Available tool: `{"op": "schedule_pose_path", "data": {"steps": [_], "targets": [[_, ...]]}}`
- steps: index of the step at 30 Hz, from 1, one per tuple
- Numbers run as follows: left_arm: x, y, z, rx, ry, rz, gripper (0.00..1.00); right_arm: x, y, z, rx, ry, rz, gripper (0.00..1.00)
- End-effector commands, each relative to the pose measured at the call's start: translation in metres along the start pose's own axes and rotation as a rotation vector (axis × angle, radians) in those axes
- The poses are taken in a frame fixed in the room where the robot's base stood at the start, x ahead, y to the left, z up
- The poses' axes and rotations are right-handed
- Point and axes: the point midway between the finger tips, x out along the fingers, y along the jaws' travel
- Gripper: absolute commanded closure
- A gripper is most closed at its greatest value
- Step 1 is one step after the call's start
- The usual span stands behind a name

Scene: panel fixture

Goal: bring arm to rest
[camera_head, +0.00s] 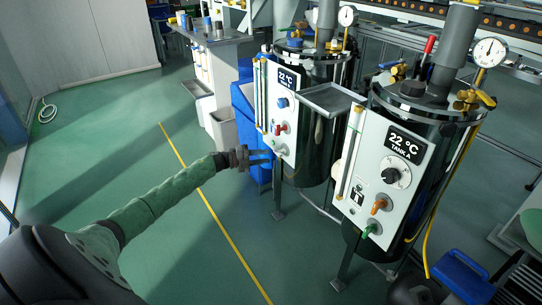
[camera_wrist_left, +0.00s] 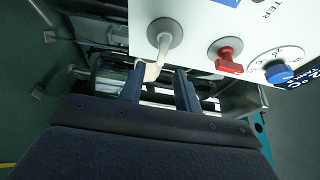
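My left arm (camera_head: 160,200), in a green sleeve, reaches in from the lower left of the head view. My left gripper (camera_head: 266,157) is by the lower left edge of the farther tank's white panel (camera_head: 288,85). In the left wrist view, its two dark fingers (camera_wrist_left: 160,88) stand apart, with no held object visible. A grey lever (camera_wrist_left: 165,38) on the panel is just beyond the fingertips; I cannot tell whether they touch. A red knob (camera_wrist_left: 226,60) and a blue knob (camera_wrist_left: 278,72) are to its right. My right gripper is not in view.
The nearer dark tank (camera_head: 440,120) has a panel marked Tank A (camera_head: 392,170) at the right. A grey tray (camera_head: 332,98) juts out between the tanks. A blue bin (camera_head: 250,125) stands behind my gripper. The green floor (camera_head: 90,140) at left is mostly clear.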

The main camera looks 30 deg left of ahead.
Motion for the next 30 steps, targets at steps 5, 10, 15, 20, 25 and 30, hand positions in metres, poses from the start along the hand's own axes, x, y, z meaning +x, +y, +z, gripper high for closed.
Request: {"op": "schedule_pose_path", "data": {"steps": [5, 10, 15, 20, 25, 30], "targets": [[-0.008, 0.000, 0.000, 0.000, 0.000, 0.000, 0.67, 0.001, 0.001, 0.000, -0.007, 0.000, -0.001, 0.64], [-0.008, 0.000, 0.000, 0.000, 0.000, 0.000, 0.67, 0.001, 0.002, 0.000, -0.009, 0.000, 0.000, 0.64], [-0.008, 0.000, 0.000, 0.000, 0.000, 0.000, 0.67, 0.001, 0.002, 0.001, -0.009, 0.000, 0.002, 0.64], [-0.008, 0.000, 0.000, -0.001, 0.000, 0.000, 0.67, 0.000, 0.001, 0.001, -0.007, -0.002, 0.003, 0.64], [-0.007, -0.005, -0.003, -0.061, 0.011, -0.024, 0.67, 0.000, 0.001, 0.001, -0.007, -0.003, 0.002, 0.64], [0.018, -0.048, -0.032, -0.098, 0.083, -0.109, 0.67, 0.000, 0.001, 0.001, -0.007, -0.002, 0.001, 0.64]]}}
